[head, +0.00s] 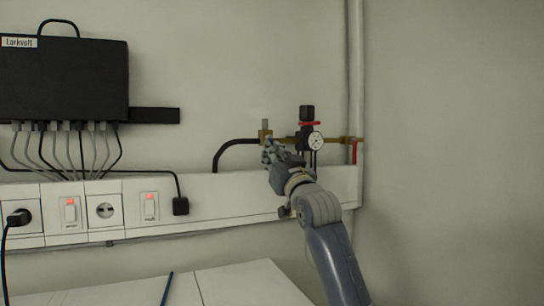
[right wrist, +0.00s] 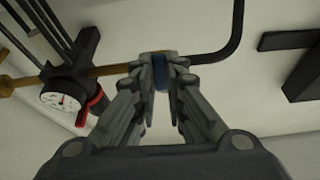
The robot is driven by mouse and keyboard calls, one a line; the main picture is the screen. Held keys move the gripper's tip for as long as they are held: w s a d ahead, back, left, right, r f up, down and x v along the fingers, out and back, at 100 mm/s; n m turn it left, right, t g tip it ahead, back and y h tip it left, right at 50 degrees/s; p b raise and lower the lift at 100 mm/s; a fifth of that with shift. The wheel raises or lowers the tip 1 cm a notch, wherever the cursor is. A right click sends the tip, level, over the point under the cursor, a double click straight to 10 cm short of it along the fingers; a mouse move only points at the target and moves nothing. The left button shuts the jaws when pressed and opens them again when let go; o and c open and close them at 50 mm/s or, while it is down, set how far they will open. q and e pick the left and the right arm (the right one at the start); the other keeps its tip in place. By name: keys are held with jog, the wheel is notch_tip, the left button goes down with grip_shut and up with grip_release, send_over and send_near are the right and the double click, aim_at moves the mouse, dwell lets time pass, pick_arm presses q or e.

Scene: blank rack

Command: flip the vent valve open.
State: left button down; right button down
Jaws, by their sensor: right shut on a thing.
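The vent valve appears to be the brass fitting (head: 265,134) with a pale upright stub on the brass air line above the white wall duct. A blue lever (right wrist: 161,76) stands between the fingers there. My right gripper (head: 271,150) is at the front of the fitting, its fingers shut on the blue lever; it also shows in the right wrist view (right wrist: 162,82). The fingers hide most of the lever in the head view. My left gripper is out of view.
A regulator with a black knob, red ring and gauge (head: 316,141) stands close right of my gripper. A red handle (head: 354,152) hangs farther right. A black hose (head: 228,147) leaves leftward. Sockets and switches line the white duct (head: 230,196); a black box (head: 64,78) hangs above.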

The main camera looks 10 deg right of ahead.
jog(key=shift+d+n, duration=0.15)
jog(key=shift+n, duration=0.65)
jog(key=c, duration=1.6)
grip_release()
jog(key=shift+w+f, duration=0.1)
jog(key=shift+w, duration=0.1)
jog(key=shift+c, duration=0.2)
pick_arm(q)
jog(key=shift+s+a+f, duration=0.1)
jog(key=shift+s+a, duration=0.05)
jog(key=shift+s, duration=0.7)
pick_arm(e)
jog(key=v, duration=1.1)
jog(key=shift+f, duration=0.4)
jog(key=shift+d, duration=0.1)
